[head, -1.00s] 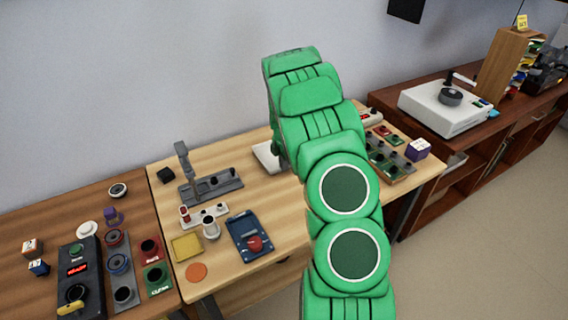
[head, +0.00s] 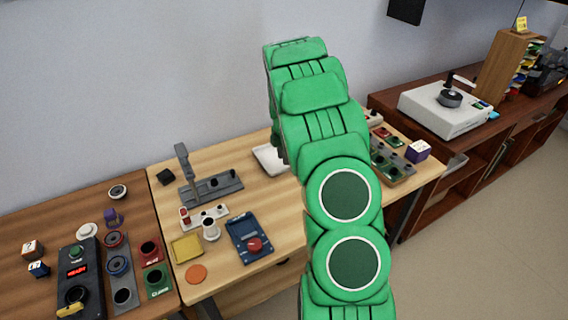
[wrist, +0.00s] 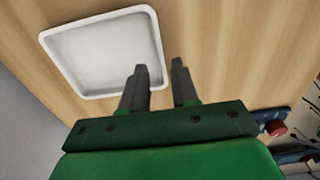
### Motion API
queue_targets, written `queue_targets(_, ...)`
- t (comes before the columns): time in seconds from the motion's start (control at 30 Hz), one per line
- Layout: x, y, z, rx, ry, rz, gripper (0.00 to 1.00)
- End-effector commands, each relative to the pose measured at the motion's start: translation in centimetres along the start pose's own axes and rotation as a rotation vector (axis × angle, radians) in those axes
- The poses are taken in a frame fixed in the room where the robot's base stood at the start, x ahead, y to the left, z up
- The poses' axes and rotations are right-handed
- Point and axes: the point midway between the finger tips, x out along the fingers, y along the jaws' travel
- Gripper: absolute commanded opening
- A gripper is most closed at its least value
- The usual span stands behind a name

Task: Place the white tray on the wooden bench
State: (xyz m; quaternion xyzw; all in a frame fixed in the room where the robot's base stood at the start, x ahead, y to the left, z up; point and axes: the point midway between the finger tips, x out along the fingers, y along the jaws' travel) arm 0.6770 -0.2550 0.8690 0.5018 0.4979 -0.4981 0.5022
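The white tray (wrist: 95,52) lies flat on the light wooden bench (wrist: 225,50), empty, in the wrist view. In the head view the tray (head: 268,162) shows at the back of the bench (head: 272,205), partly hidden behind my green arm. My gripper (wrist: 156,75) has its two dark fingers apart with a gap between them. In the wrist picture the left finger overlaps the tray's lower right rim and the right finger is just outside it. I cannot tell whether they touch. The gripper is hidden in the head view.
A grey stand (head: 208,188), a blue box with a red button (head: 250,238) and a yellow square (head: 186,247) are on the bench left of my arm. A panel (head: 392,168) and a purple cube (head: 418,150) are to its right. Bare wood surrounds the tray's front.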

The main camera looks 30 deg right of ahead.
Motion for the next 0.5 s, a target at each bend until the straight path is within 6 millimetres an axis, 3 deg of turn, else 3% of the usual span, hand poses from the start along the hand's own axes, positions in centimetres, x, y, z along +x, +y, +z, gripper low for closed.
queue_targets(0.2, -4.0, 0.1, 0.0, -0.001, 0.0, 0.003, 0.29)
queue_targets(0.5, -7.0, 0.1, 0.0, 0.0, -0.001, 0.002, 0.29)
